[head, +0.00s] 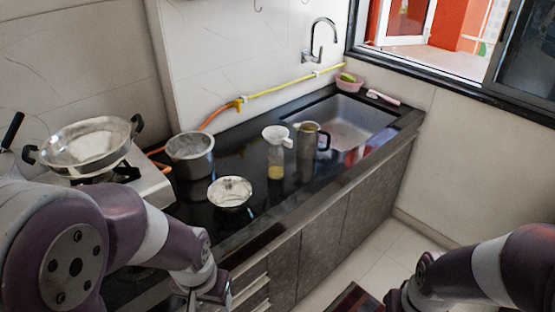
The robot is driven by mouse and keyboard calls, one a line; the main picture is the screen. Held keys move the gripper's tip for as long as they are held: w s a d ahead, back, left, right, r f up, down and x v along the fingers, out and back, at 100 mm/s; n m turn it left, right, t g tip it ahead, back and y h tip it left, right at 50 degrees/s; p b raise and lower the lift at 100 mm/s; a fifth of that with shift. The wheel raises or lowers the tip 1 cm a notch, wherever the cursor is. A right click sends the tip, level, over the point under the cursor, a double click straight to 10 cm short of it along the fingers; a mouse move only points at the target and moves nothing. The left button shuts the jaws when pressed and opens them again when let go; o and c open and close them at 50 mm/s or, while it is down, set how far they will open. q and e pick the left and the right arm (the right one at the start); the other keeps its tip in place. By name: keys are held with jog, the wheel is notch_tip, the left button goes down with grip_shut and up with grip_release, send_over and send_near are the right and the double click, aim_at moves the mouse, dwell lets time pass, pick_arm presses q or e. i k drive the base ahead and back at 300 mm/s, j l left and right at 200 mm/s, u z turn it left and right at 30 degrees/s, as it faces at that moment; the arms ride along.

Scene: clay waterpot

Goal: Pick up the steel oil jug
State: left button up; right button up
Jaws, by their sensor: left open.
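The steel oil jug (307,141) appears to be the grey metal vessel with a dark handle on its right side. It stands upright on the black counter (258,215), near the sink's left edge. My left gripper (208,300) is at the bottom edge of the head view, partly cut off, in front of the counter. It is open and well apart from the jug, which is farther back and to the right. My right arm (485,268) comes in at the lower right, but its gripper is not in view.
A bottle with a white funnel-like top (277,150) stands just left of the jug. A shiny bowl (230,192), a steel pot (190,155) and a stove with a wide pan (86,147) are farther left. The sink (348,120) lies right.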

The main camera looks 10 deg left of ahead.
aim_at(308, 148)
jog(key=i+l+u, duration=0.25)
jog(key=i+l, duration=0.25)
jog(key=i+l+u, duration=0.2)
jog(key=i+l, duration=0.4)
jog(key=i+l+u, duration=0.25)
jog(key=i+l, duration=0.25)
jog(key=l, duration=0.45)
jog(key=i+l+z, duration=0.15)
jog(key=l, duration=0.1)
